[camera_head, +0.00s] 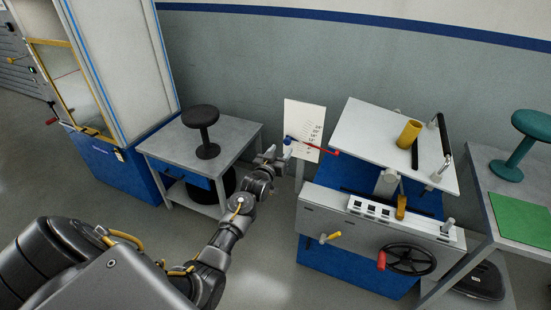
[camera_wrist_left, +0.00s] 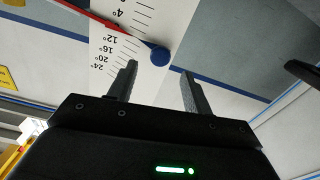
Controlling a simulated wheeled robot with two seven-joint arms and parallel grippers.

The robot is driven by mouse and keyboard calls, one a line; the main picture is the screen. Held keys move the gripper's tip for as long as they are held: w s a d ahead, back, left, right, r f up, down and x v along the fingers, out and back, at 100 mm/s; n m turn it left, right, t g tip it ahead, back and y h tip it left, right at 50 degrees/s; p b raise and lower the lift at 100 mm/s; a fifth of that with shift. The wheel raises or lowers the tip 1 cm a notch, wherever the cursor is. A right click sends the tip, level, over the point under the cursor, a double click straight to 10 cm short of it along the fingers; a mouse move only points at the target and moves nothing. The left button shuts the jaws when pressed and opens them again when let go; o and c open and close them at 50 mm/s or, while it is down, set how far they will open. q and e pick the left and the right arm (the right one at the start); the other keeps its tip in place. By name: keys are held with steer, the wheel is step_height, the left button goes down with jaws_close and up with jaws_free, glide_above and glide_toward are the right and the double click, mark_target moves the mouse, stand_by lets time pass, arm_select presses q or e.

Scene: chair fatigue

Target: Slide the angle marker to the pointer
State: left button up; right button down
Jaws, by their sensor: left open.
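The white angle scale board (camera_head: 304,118) stands by the wall, and its degree marks also show upside down in the wrist view (camera_wrist_left: 108,52). The red pointer (camera_head: 326,149) crosses the board; in the wrist view the pointer (camera_wrist_left: 92,16) ends near the 12° label. The angle marker, a round blue knob (camera_head: 287,140), is at the board's left edge; the knob also shows in the wrist view (camera_wrist_left: 160,56). My left gripper (camera_head: 277,155) is open close to the knob. In the wrist view the knob is just beyond the gap between the fingertips; contact cannot be told. My right gripper is out of view.
The test machine (camera_head: 375,240) with a handwheel (camera_head: 411,260) stands right of the board. A grey table (camera_head: 236,137) with a black stool (camera_head: 202,128) is at the left. A green stool (camera_head: 523,140) is at the far right. Floor is free between table and machine.

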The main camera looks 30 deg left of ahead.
arm_select(q)
steer(key=shift+s+d, duration=0.2)
steer(key=shift+s, duration=0.8)
steer(key=shift+s+d, duration=0.2)
steer(key=shift+s, duration=0.8)
steer(key=s+d+f+m+g+h, duration=0.1)
steer(key=s+d+f+g, duration=0.1)
steer(key=f, duration=0.9)
steer(key=s+d+f+m+g+h, duration=0.1)
steer(key=s+d+f+g, duration=0.2)
steer(key=f, duration=0.8)
steer(key=s+d+f+m+g, duration=0.1)
steer(key=s+d+f+g, duration=0.1)
steer(key=s+f, duration=0.5)
steer(key=s+d+f+m+g, duration=0.1)
steer(key=s+d+f+g, duration=0.1)
steer(key=s+f, duration=0.5)
steer(key=s+d+f+g, duration=0.1)
steer(key=s+f, duration=0.5)
steer(key=s, duration=0.7)
steer(key=s+d+f+m+g, duration=0.1)
steer(key=s+f+g, duration=0.3)
steer(key=s, duration=0.9)
steer(key=s+d+f+g+h, duration=0.1)
steer(key=s+d+f+g, duration=0.1)
steer(key=s+f, duration=0.5)
steer(key=s, duration=0.6)
steer(key=shift+d+f+m+g, duration=0.15)
steer(key=shift+f+m+g, duration=0.15)
steer(key=shift+m+g, duration=0.1)
